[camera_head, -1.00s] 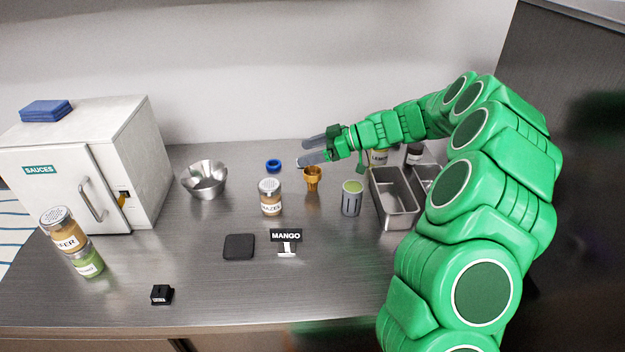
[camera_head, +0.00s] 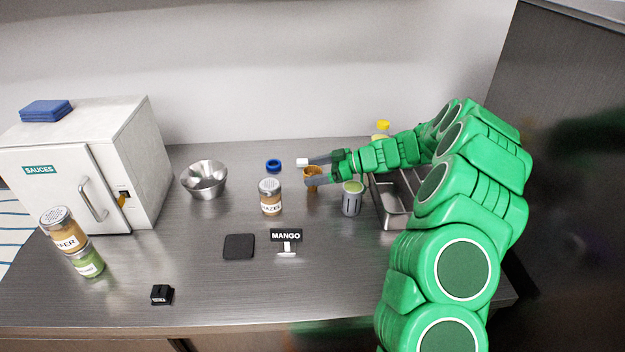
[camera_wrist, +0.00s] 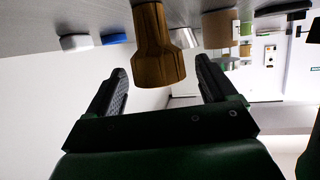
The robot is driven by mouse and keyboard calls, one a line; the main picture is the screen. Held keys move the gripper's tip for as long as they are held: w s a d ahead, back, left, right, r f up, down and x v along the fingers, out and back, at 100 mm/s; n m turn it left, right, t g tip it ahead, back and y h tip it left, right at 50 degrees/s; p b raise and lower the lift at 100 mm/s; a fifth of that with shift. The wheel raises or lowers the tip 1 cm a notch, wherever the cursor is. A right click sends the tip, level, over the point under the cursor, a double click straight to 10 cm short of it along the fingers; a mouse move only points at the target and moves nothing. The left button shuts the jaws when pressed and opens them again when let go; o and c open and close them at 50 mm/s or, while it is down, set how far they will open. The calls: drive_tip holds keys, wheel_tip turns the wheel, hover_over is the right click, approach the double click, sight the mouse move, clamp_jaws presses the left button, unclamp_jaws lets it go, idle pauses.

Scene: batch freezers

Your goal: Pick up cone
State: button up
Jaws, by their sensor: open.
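The cone (camera_head: 312,187) is a small golden-brown cup-shaped cone standing upright on the steel counter. It also shows in the wrist view as a faceted brown shape (camera_wrist: 158,45), at upper middle. My gripper (camera_head: 309,171) is open, its fingers pointing left at the height of the cone's upper part. In the head view one finger partly hides the cone. In the wrist view the cone shows between the two fingertips (camera_wrist: 161,68), with a gap on each side. Whether it is fully between the jaws I cannot tell.
A green-topped metal cup (camera_head: 351,200) stands right of the cone, under my arm. A jar (camera_head: 270,198) stands left, a blue ring (camera_head: 273,165) and small white item (camera_head: 302,162) behind. Metal trays (camera_head: 392,215) are right; a MANGO sign (camera_head: 286,237) is in front.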

sight(307, 173)
drive_tip(key=shift+x, duration=1.5)
drive_tip(key=shift+c, duration=0.5)
drive_tip(key=c, duration=0.9)
